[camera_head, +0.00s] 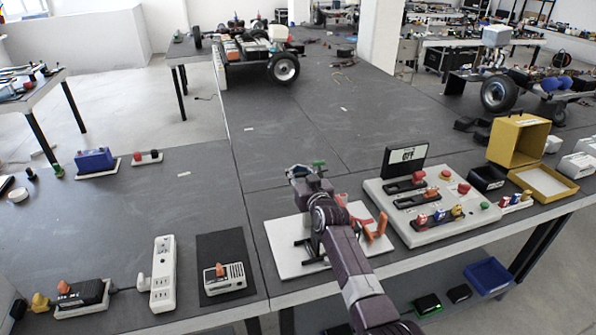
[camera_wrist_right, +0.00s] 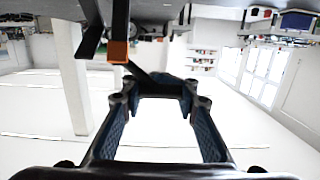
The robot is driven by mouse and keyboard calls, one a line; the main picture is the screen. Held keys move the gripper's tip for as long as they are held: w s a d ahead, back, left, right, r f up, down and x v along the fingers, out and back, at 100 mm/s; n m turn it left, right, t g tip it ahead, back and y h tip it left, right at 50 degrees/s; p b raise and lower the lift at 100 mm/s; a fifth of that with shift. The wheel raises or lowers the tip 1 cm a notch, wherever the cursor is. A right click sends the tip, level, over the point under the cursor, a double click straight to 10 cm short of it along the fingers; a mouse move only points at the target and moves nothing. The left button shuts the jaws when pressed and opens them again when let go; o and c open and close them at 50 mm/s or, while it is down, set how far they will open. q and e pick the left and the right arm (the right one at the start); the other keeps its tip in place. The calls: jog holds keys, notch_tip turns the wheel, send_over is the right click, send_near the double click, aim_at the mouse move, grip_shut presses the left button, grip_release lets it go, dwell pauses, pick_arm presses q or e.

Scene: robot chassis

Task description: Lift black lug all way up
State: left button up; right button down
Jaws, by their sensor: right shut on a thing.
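My right gripper (camera_head: 303,174) is above a white board (camera_head: 290,258) that carries red and orange parts. It hides part of the board and its fittings. In the wrist view my right gripper (camera_wrist_right: 160,90) has its two blue-padded fingers converging at the far end. They are shut on a dark piece, which I take to be the black lug (camera_wrist_right: 160,78); its outline is hard to tell. A black bar with an orange end (camera_wrist_right: 118,52) shows just left of the fingers. In the head view I cannot make out the lug clearly. My left gripper is not in view.
A white control panel (camera_head: 410,228) with switches and plugs stands right of the board. A yellow box (camera_head: 518,140) is farther right. A power strip (camera_head: 163,275) and a socket on a black mat (camera_head: 215,247) lie left.

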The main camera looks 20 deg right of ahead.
jog(key=shift+r, duration=0.2)
jog(key=c, duration=1.5)
grip_release()
jog(key=shift+c, duration=0.2)
jog(key=shift+o, duration=0.5)
jog(key=shift+f, duration=0.1)
jog(key=shift+s, duration=0.1)
jog(key=s+r, duration=0.1)
jog(key=s, duration=1)
jog(key=shift+s+d+r, duration=0.2)
jog(key=shift+s+d, duration=0.05)
jog(key=shift+s, duration=0.15)
